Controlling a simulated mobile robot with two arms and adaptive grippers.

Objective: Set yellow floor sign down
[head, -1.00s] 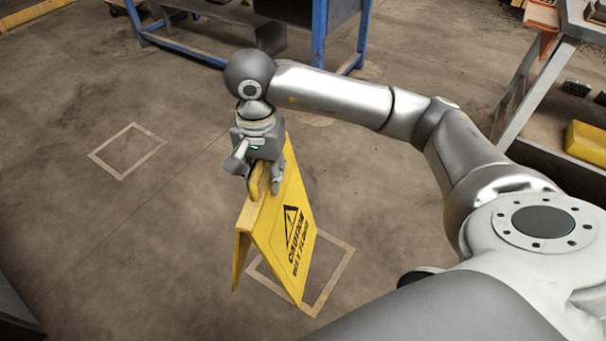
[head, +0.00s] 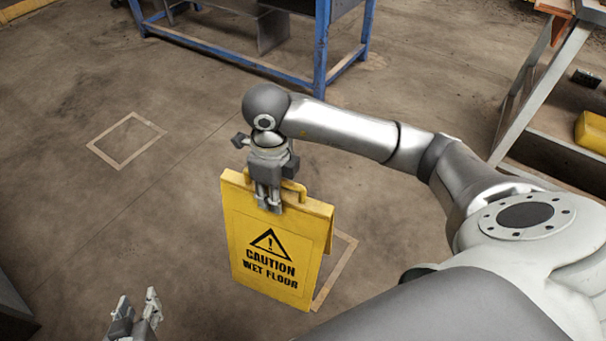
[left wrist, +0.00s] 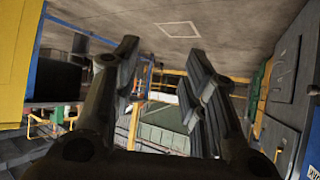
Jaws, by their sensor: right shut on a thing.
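The yellow floor sign (head: 246,222) hangs upright from my right gripper (head: 269,206), its "CAUTION WET FLOOR" face turned toward the head camera. My right gripper is shut on the sign's top by the handle. A taped square outline (head: 337,272) on the floor is partly hidden behind the sign. I cannot tell whether the sign's lower edge touches the floor. My left gripper (head: 137,306) is at the bottom left, open and empty. Its spread fingers also show in the left wrist view (left wrist: 160,90).
A second taped square (head: 127,140) lies empty on the floor to the left. A blue-framed table (head: 319,50) stands at the back. A grey-framed bench (head: 530,95) with a yellow bin (head: 591,132) is at the right.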

